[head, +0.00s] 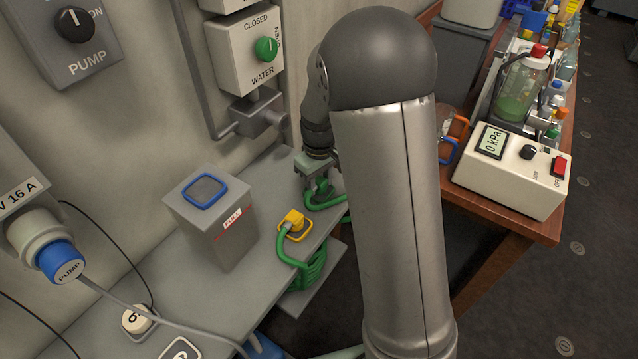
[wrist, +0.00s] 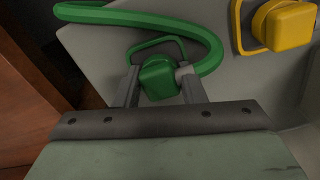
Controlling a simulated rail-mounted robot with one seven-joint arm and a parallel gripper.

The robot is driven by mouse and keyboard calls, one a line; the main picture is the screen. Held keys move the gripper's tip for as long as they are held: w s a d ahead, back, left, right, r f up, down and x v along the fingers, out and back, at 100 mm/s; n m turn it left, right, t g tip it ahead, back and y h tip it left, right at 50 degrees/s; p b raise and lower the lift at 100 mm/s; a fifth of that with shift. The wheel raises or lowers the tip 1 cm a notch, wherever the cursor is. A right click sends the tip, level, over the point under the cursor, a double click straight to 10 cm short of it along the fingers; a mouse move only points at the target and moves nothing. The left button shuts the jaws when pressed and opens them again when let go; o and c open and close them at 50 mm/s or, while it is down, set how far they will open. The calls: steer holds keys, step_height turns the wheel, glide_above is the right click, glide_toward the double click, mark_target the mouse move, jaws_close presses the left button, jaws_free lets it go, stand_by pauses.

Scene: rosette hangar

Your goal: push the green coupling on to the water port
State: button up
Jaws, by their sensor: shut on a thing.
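The green coupling (head: 322,188) is at the right end of the grey bench, on the green hose. In the wrist view, the coupling (wrist: 160,78) sits between the two fingers of my gripper (wrist: 158,84), which is shut on it. A green outline shows on the grey surface just behind it. I cannot tell whether the coupling touches that surface. In the head view, my gripper (head: 316,172) is partly hidden by my arm. The water valve box (head: 245,52), with a green knob, is on the wall. A grey pipe fitting (head: 262,116) is below it; no port opening is clearly visible.
A yellow coupling (head: 292,222) sits in a yellow outline nearby, above a coiled green hose (head: 308,272). A grey box (head: 212,225) with a blue-outlined lid stands on the bench to the left. A wooden table (head: 535,228) with instruments stands at right.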

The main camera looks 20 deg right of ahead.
mark_target(319, 179)
steer(key=shift+w+r, duration=0.1)
steer(key=shift+r, duration=0.45)
step_height(319, 179, up, 2)
steer(key=shift+r, duration=0.15)
steer(key=s+r+b, duration=0.2)
steer(key=s+r, duration=0.7)
steer(key=s, duration=0.5)
steer(key=shift+r, duration=0.3)
steer(key=shift+s, duration=0.1)
